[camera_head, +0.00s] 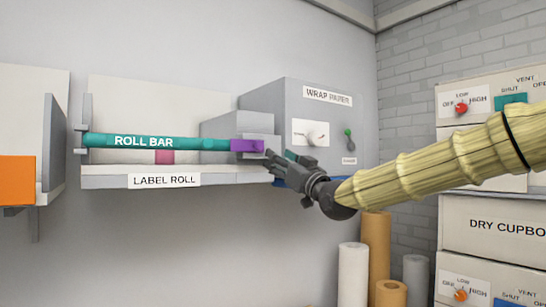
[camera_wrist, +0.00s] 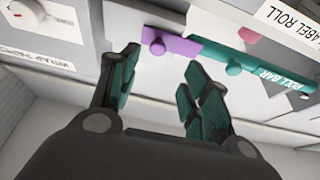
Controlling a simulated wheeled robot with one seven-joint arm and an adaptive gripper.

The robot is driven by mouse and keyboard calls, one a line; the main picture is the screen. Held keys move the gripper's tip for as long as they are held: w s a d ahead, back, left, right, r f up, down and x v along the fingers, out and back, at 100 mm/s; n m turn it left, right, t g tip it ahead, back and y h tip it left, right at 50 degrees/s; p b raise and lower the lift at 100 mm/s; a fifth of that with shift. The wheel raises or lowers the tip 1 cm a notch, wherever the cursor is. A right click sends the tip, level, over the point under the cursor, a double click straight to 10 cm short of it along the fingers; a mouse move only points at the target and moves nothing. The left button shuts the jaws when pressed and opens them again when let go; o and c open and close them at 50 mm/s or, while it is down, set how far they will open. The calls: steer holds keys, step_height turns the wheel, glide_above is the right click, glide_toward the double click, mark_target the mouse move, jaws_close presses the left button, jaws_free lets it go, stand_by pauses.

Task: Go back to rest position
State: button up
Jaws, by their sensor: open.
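My gripper (camera_head: 283,169) is at the right end of the label roll shelf, at the end of my yellow ribbed arm. In the wrist view my gripper (camera_wrist: 158,88) has its two teal-padded fingers spread apart, with nothing between them. Beyond the fingers is a purple block (camera_wrist: 172,45) at the end of the teal roll bar (camera_wrist: 262,72). In the head view the roll bar (camera_head: 160,142) lies level above the shelf, with the purple block (camera_head: 247,146) at its right end. Whether a fingertip touches the block is unclear.
A grey wrap paper unit (camera_head: 350,105) stands behind my gripper, with a white knob plate and a small green-and-red lever. Dry cupboard panels (camera_head: 490,222) with knobs are at the right. Upright paper rolls (camera_head: 352,275) stand below my arm. The wall below the shelf is clear.

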steer(key=shift+s+d+f, duration=0.25)
steer(key=shift+s, duration=0.15)
steer(key=shift+f, duration=0.1)
